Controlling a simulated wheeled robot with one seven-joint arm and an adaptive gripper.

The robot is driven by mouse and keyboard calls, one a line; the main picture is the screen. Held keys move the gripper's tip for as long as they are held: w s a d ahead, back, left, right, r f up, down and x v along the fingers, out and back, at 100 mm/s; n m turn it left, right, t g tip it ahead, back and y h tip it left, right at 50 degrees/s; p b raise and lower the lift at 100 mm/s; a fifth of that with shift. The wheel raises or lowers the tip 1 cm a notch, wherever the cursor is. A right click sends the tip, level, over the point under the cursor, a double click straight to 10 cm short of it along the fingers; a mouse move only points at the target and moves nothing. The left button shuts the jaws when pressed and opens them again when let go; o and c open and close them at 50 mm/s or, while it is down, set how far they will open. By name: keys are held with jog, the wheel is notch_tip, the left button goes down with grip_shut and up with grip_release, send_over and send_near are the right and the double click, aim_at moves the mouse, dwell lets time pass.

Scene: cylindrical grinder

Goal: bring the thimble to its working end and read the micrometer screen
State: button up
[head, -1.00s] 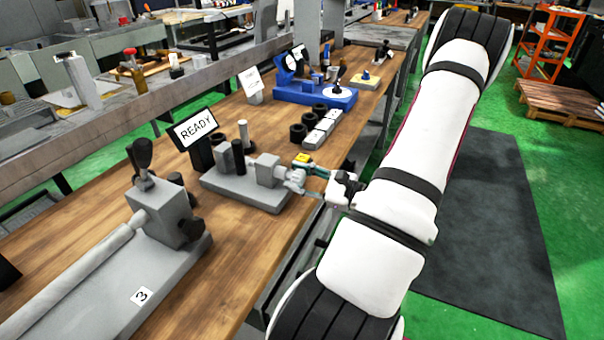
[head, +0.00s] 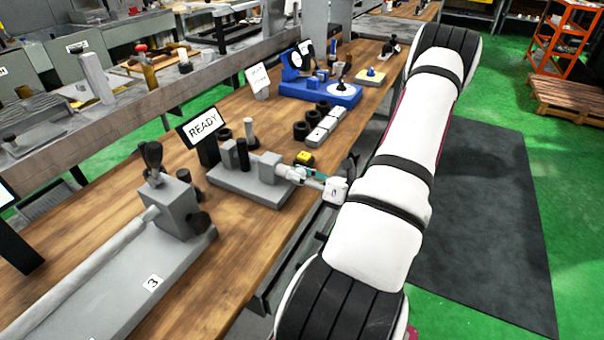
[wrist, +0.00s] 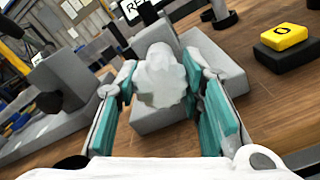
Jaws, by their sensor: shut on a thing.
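The grey bench micrometer (head: 250,187) stands on the wooden bench, with two upright dark and grey posts on its base. Its ribbed pale thimble (wrist: 160,78) shows in the wrist view, between the teal pads of my gripper (wrist: 162,95). My gripper is shut on the thimble; in the head view it reaches in from the right (head: 305,176). The black-framed screen (head: 202,130) behind the micrometer reads READY. Only part of that screen shows in the wrist view (wrist: 135,12).
A yellow-topped block (head: 304,158) lies close behind my gripper. Black rings (head: 301,131) and grey blocks (head: 322,133) stand farther back, before a blue fixture (head: 318,91). A grey device marked 3 (head: 120,270) fills the front left.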

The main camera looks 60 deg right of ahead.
jog(key=m+p, duration=0.2)
jog(key=m, duration=0.4)
jog(key=shift+m, duration=0.3)
jog(key=m+p, duration=0.2)
jog(key=m, duration=0.4)
dwell(0.4)
jog(key=o, duration=1.2)
jog(key=shift+s, duration=0.1)
jog(key=s, duration=0.8)
jog(key=s+d, duration=0.1)
jog(key=s, duration=0.2)
jog(key=shift+s, duration=0.4)
